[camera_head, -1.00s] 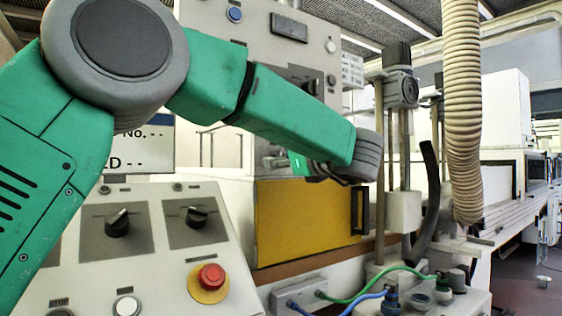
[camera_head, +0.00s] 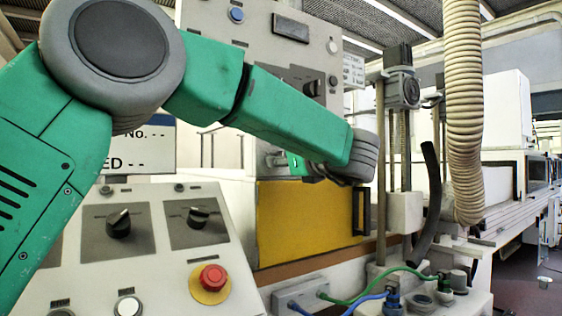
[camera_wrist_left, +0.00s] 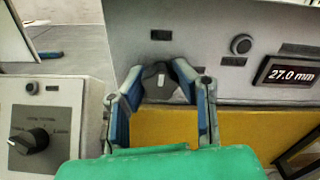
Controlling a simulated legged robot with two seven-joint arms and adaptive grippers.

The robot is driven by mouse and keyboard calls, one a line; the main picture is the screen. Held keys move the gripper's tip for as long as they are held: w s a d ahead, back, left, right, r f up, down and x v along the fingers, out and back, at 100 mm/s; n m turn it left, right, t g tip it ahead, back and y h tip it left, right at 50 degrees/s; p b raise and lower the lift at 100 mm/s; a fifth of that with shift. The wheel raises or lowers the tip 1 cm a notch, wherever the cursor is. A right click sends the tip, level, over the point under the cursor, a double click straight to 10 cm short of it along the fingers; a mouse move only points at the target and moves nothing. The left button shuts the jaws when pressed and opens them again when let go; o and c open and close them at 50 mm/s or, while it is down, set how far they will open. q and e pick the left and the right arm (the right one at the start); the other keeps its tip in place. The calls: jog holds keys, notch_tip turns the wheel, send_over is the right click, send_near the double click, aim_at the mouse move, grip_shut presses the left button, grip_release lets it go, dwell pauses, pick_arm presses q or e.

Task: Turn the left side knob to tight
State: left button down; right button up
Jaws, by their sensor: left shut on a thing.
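The left side knob (camera_wrist_left: 159,72) is dark with a pale mark and sits on the grey machine face, between my fingertips in the left wrist view. My left gripper (camera_wrist_left: 160,77) is shut on it, with one blue-backed finger on each side. The fingers hide the knob's sides, and I cannot read its setting. In the head view my left gripper (camera_head: 297,164) shows only partly behind my green forearm, at the grey face above the yellow panel (camera_head: 310,217). My right gripper is not in view.
A display reading 27.0 mm (camera_wrist_left: 290,71) and a round button (camera_wrist_left: 241,44) are right of the knob. A control box with two rotary switches and a red stop button (camera_head: 210,280) stands in front. Posts (camera_head: 404,150) and a ribbed hose (camera_head: 463,110) stand to the right.

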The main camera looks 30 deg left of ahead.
pick_arm(q)
jog(key=shift+f+m, duration=0.25)
jog(key=shift+m, duration=0.85)
jog(key=m, duration=0.2)
jog(key=shift+d+m, duration=0.1)
jog(key=shift+m, duration=0.2)
jog(key=m+p, duration=0.2)
jog(key=m, duration=0.2)
jog(key=shift+m, duration=0.3)
jog(key=m+p, duration=0.3)
jog(key=m, duration=0.1)
jog(key=shift+f+m+p, duration=0.1)
jog(key=shift+m+p, duration=1.2)
jog(key=shift+m, duration=0.7)
jog(key=shift+f, duration=0.1)
jog(key=c, duration=1.2)
grip_release()
jog(key=shift+r, duration=0.2)
